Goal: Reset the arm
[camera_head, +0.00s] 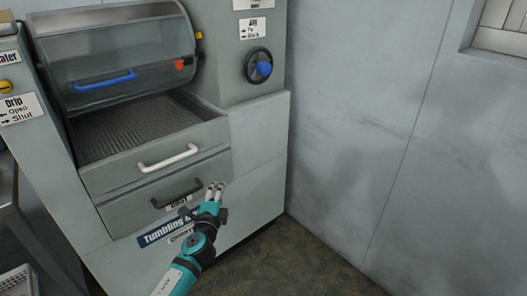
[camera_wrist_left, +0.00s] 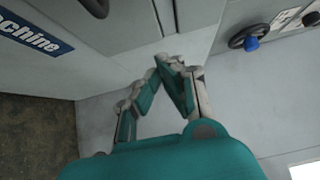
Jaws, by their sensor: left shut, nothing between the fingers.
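My left gripper (camera_head: 217,188) is in front of the lower right face of the tumbling machine (camera_head: 258,135), just right of the dark drawer handle (camera_head: 177,194). It holds nothing. In the left wrist view its fingertips (camera_wrist_left: 166,62) meet, with the machine's pale panel behind them. The teal arm reaches up from the bottom of the head view. My right gripper is in neither view.
The machine has a clear hood with a blue handle (camera_head: 104,80), a white-handled drawer (camera_head: 168,157) and a dark handwheel with a blue knob (camera_head: 263,68). A grey wall (camera_head: 360,120) stands at the right. Bare floor (camera_head: 290,262) shows below.

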